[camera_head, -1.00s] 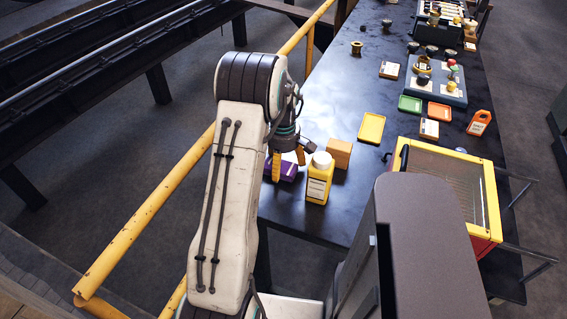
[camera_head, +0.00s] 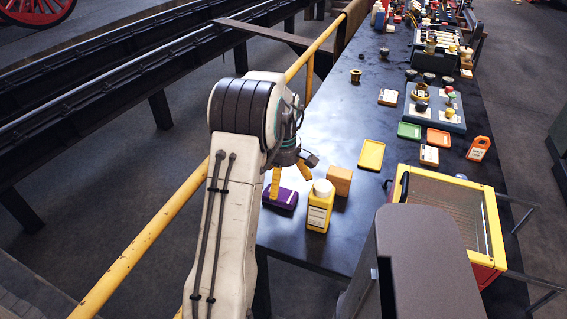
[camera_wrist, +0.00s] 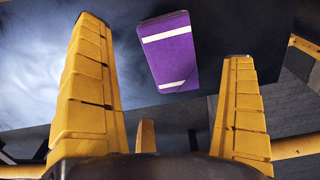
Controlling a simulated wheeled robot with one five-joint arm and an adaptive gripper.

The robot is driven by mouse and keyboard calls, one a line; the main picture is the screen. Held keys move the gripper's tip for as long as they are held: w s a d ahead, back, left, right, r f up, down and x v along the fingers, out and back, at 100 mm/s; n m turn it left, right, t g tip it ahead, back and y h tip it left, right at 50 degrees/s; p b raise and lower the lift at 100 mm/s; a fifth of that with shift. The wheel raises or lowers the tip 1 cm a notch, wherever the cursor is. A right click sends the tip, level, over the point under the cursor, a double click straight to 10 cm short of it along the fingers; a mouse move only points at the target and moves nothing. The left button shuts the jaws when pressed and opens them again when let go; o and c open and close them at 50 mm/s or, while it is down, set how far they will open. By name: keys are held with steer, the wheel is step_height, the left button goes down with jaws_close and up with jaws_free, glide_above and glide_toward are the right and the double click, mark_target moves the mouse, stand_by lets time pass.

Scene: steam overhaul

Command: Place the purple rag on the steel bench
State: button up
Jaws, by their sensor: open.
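The purple rag (camera_head: 280,198) lies folded flat on the dark steel bench (camera_head: 335,225), near its left edge and left of a yellow bottle. In the wrist view the purple rag (camera_wrist: 170,50) shows two white stripes and lies beyond and between the fingers, apart from them. My gripper (camera_head: 290,180) hangs above the rag, with its yellow fingers spread. In the wrist view my gripper (camera_wrist: 166,85) is open and empty. In the head view one finger partly covers the rag.
A yellow bottle (camera_head: 318,207) with a white cap and an orange block (camera_head: 338,181) stand close to the rag's right. A yellow tray (camera_head: 371,155) lies farther back. A yellow-framed box (camera_head: 468,222) stands at the right. A yellow rail (camera_head: 150,232) runs along the bench's left side.

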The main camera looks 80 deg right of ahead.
mark_target(283, 191)
step_height(283, 191, up, 7)
steer(key=b, duration=0.1)
steer(key=w+a+r+n+t+h, duration=0.1)
steer(key=w+a+r, duration=0.2)
steer(key=w+a, duration=0.75)
steer(key=w+a+r, duration=0.4)
steer(key=w+a, duration=0.4)
steer(key=w, duration=0.5)
steer(key=w+a+n+t, duration=0.1)
steer(key=w+a, duration=0.2)
steer(key=a, duration=1.3)
steer(key=s+a+f, duration=0.1)
steer(key=s+a, duration=0.2)
steer(key=a, duration=0.3)
steer(key=s+a+f+t+y, duration=0.1)
steer(key=s+a, duration=0.1)
steer(key=a, duration=0.4)
steer(key=shift+s+f+n+t, duration=0.3)
steer(key=shift+s+n, duration=0.1)
steer(key=shift+d, duration=0.15)
